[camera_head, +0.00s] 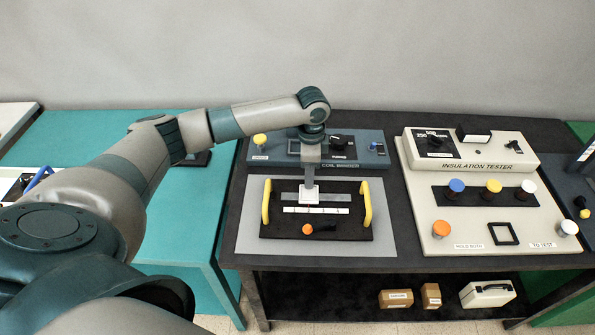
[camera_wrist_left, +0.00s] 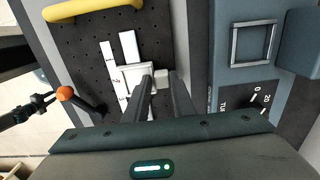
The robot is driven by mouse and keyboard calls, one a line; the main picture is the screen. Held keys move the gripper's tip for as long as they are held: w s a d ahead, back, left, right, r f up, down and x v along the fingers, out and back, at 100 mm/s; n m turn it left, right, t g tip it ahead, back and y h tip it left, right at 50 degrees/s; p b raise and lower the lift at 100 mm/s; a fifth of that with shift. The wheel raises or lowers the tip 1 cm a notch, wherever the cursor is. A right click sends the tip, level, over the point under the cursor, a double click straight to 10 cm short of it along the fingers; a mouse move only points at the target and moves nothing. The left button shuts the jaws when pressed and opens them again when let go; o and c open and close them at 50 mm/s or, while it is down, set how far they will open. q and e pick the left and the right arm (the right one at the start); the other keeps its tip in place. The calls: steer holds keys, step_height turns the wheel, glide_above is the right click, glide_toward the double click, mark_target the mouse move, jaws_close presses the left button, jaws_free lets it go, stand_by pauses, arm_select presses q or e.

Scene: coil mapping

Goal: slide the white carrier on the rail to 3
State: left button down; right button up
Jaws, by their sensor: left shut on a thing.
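The white carrier (camera_head: 308,195) sits on the grey rail (camera_head: 341,197) on a black perforated board, a little left of the rail's middle. My left gripper (camera_head: 309,186) comes down from above and is shut on the carrier's upright part. In the left wrist view the carrier (camera_wrist_left: 131,76) lies at the ends of the gripper's two fingers (camera_wrist_left: 162,82). A white scale strip (camera_head: 330,211) with marks runs along the near side of the rail. Its numbers are too small to read. My right gripper is not in view.
Yellow handles (camera_head: 266,203) (camera_head: 367,203) stand at both ends of the board. An orange-knobbed lever (camera_head: 307,229) lies in front of the scale. The coil winder panel (camera_head: 365,149) is behind the board, and the insulation tester (camera_head: 480,215) stands to the right.

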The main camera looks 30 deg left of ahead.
arm_select(q)
steer(key=w+d, duration=0.2)
steer(key=d, duration=0.1)
steer(key=shift+w+d+p, duration=0.2)
steer(key=shift+d+p, duration=0.05)
steer(key=shift+p, duration=0.1)
steer(key=c, duration=1.6)
jaws_free()
steer(key=shift+s, duration=0.1)
steer(key=shift+r, duration=0.2)
step_height(320, 180, up, 17)
steer(key=b, duration=0.4)
steer(key=shift+r, duration=0.1)
